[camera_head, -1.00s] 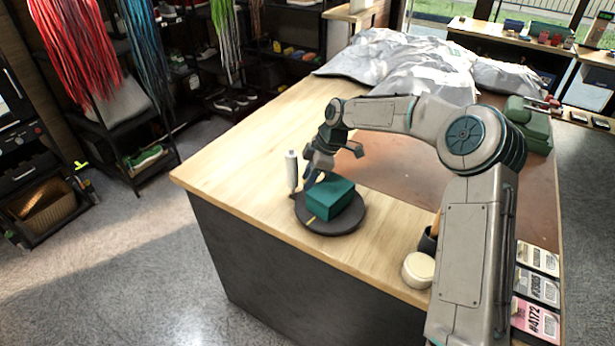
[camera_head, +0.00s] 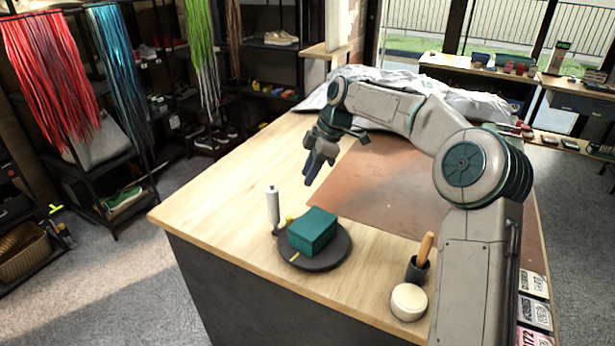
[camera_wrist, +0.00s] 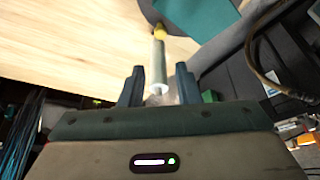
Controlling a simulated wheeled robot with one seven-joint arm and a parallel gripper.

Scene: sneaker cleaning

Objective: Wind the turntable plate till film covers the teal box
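The teal box (camera_head: 313,230) sits on the dark round turntable plate (camera_head: 335,258) near the table's front left edge. Its visible faces look plain teal; I see no film on them. A yellow mark (camera_head: 294,257) lies on the plate's near side, and a yellow piece (camera_head: 290,219) shows behind the box. An upright white roll (camera_head: 272,205) stands at the plate's left. My gripper (camera_head: 311,176) hangs above and behind the box, apart from it. In the wrist view my gripper (camera_wrist: 159,76) is open, with the roll (camera_wrist: 158,62) showing between its fingers; box (camera_wrist: 200,14) and plate (camera_wrist: 150,10) are beyond.
A cream round jar (camera_head: 408,302) and a dark cup with a wooden handle (camera_head: 418,268) stand right of the plate. A brown mat (camera_head: 385,185) covers the table's middle. Grey crumpled sheeting (camera_head: 450,100) lies at the back. The table left of the roll is bare.

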